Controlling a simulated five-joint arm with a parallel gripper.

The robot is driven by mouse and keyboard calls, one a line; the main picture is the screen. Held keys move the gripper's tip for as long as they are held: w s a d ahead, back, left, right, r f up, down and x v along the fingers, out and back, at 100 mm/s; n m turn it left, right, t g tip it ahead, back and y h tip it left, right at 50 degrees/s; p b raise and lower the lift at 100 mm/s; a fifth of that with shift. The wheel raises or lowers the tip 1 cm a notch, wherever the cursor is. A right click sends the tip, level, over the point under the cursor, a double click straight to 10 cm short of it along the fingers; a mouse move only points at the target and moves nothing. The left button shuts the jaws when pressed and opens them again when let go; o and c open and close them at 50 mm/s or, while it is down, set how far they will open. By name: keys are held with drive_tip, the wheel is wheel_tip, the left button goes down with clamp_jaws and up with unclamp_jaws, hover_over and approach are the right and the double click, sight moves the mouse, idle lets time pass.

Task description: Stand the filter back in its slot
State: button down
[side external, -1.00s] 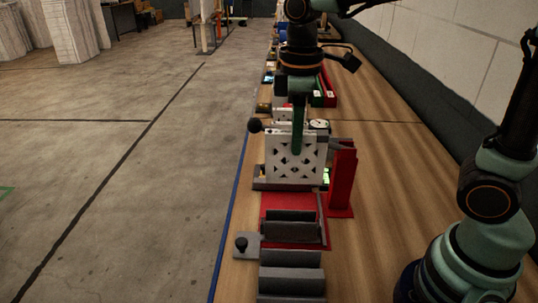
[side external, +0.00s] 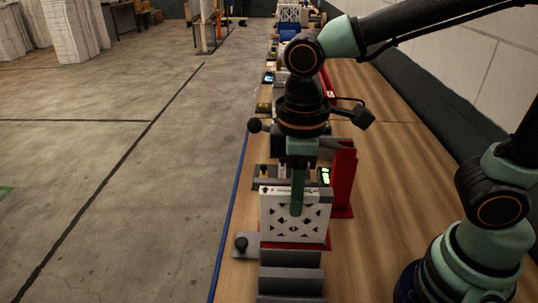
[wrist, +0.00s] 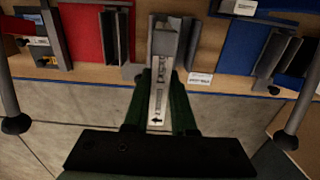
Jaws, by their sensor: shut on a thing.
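The filter (side external: 295,220) is a white panel with dark lattice openings, upright in the side view. My gripper (side external: 297,200) is shut on its top edge. In the wrist view the filter's narrow pale top edge (wrist: 158,100) runs between my green fingers. The filter stands over the red base (side external: 300,246), of which only a strip shows. It hides the grey rails there, so I cannot tell whether its lower edge is in a slot or just above. Grey ridged blocks (side external: 290,283) lie just in front of it.
A red upright post (side external: 343,185) stands close behind the filter on the right. A grey plate with a black knob (side external: 241,243) is at the front left. A lit green display (side external: 325,176) is behind. Bare bench (side external: 385,190) lies to the right.

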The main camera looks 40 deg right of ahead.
hover_over(293, 241)
drive_tip(key=shift+w+d+f, duration=0.1)
drive_tip(key=shift+d+f, duration=0.05)
drive_tip(key=shift+f, duration=0.65)
drive_tip(key=shift+w+d+f, duration=0.1)
drive_tip(key=shift+w+f, duration=0.05)
drive_tip(key=shift+f, duration=0.6)
drive_tip(key=shift+w+d+f, duration=0.1)
drive_tip(key=shift+d+f, duration=0.05)
drive_tip(key=shift+f, duration=0.65)
drive_tip(key=shift+f, duration=1.75)
drive_tip(key=shift+f, duration=0.35)
drive_tip(key=shift+f, duration=1.1)
drive_tip(key=shift+f, duration=0.3)
